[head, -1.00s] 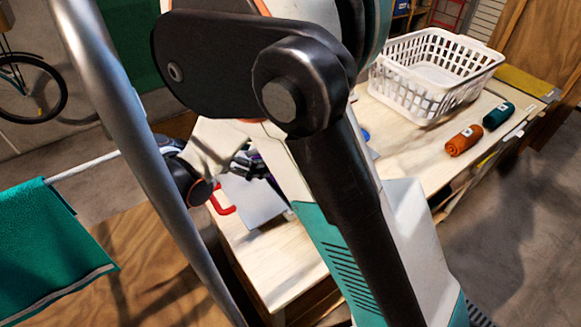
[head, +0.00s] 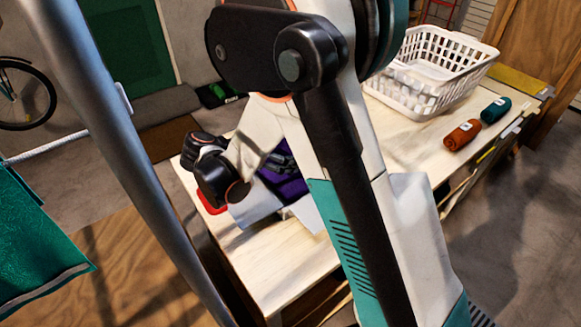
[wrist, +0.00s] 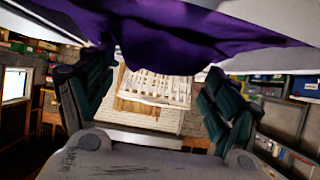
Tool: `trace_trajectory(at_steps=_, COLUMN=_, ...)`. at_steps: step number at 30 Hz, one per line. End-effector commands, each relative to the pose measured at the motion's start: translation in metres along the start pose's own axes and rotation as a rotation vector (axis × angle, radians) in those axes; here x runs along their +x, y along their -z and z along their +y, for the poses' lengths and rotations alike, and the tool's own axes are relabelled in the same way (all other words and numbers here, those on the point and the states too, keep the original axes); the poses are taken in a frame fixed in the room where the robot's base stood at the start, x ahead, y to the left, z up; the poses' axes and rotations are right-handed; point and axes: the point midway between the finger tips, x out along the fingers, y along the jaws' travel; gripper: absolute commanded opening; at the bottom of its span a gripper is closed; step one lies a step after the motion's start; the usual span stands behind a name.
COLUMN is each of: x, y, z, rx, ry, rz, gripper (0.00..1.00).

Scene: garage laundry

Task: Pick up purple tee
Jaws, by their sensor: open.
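The purple tee (head: 290,187) shows in the head view as a small patch on a pale grey board (head: 250,212) on the wooden table, mostly hidden behind my arm. In the wrist view the purple tee (wrist: 165,35) hangs in loose folds across the top of the picture, with pale surfaces on both sides. In the head view my gripper (head: 280,160) is partly covered by my arm.
A white laundry basket (head: 435,75) stands at the back of the wooden table (head: 285,265). An orange roll (head: 462,135) and a dark teal roll (head: 496,110) lie near its right edge. A teal cloth (head: 40,245) hangs at the left.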

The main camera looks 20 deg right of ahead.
Motion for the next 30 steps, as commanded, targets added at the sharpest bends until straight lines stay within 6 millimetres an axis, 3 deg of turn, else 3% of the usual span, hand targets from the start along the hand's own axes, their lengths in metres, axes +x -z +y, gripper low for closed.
trace_trajectory(at_steps=8, x=0.004, y=0.001, z=0.0, rx=-0.001, ry=0.002, rz=0.0, gripper=0.79)
trace_trajectory(at_steps=16, x=0.004, y=0.001, z=0.0, rx=0.0, ry=0.001, rz=0.0, gripper=0.18)
trace_trajectory(at_steps=30, x=-0.002, y=0.011, z=0.0, rx=0.0, ry=0.001, rz=0.0, gripper=0.16)
